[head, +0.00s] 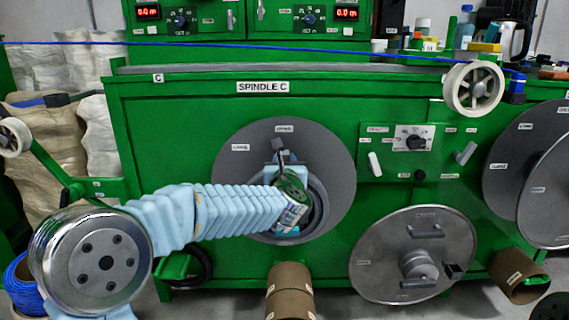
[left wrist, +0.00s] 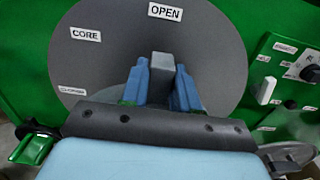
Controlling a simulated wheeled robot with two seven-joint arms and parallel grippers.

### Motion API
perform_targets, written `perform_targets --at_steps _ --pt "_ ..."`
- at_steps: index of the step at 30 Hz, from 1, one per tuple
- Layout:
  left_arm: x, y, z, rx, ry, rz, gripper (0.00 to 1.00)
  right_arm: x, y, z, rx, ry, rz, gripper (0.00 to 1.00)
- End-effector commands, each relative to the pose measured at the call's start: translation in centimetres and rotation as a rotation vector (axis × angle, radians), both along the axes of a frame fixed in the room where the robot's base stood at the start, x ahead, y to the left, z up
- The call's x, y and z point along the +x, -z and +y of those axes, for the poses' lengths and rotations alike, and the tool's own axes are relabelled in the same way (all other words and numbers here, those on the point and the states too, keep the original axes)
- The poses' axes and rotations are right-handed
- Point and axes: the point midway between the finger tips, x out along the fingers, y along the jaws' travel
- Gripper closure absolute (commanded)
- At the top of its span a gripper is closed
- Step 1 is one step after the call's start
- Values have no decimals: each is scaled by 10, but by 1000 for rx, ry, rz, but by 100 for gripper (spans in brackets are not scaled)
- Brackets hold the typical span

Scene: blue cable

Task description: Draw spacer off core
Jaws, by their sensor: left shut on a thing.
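A large grey disc (head: 335,175) is on the green machine's front, under the SPINDLE C label. In the left wrist view the disc (left wrist: 230,60) bears the labels OPEN and CORE. A darker grey ring (head: 318,220) shows at its middle, partly hidden by my left arm. My left gripper (head: 279,158) is in front of the disc's middle. In the left wrist view its blue fingers (left wrist: 161,78) are shut on a grey block (left wrist: 162,64). I cannot tell whether this block is part of the spacer. The core is not clearly visible. My right gripper is not in view.
A loose-looking round plate (head: 376,279) with a handle leans at the machine's lower right. A control panel (head: 398,151) is to the right. The blue cable (head: 250,44) runs across the top to a white pulley (head: 453,87).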

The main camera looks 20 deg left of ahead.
Motion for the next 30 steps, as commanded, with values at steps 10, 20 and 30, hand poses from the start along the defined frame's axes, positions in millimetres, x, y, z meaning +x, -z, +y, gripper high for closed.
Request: perform_targets --at_steps 10,20,30 --pt "-24 1 -7 0 0 -2 100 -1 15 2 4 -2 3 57" --pt "-46 1 -13 -1 0 -2 100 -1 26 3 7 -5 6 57" --pt "-68 0 -19 0 0 -3 100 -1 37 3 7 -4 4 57"
